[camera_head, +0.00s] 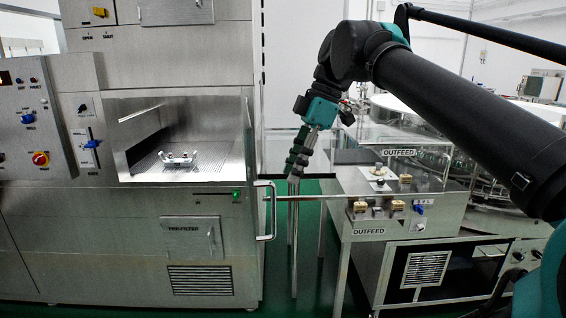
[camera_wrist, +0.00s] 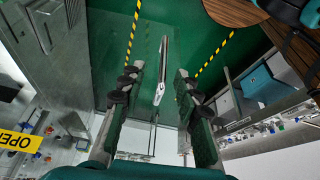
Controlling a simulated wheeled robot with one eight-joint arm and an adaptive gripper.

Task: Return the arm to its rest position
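My arm reaches in from the right in the head view and bends down at its elbow. My gripper (camera_head: 295,172) hangs pointing down between the washer (camera_head: 120,220) and the outfeed bench (camera_head: 345,182). In the wrist view my gripper (camera_wrist: 159,78) is open, with its two dark green fingers wide apart and nothing held. A silver bar handle (camera_wrist: 161,70) shows beyond and between the fingers, apart from them. The handle (camera_head: 268,211) also shows in the head view, just left of and below my fingertips.
The washer's chamber is open, with a small metal part (camera_head: 178,158) on its floor. A control panel (camera_head: 35,118) is at the left. The outfeed bench holds small brass-coloured parts (camera_head: 398,206) close to my gripper's right. A round brown surface (camera_wrist: 235,12) shows in the wrist view.

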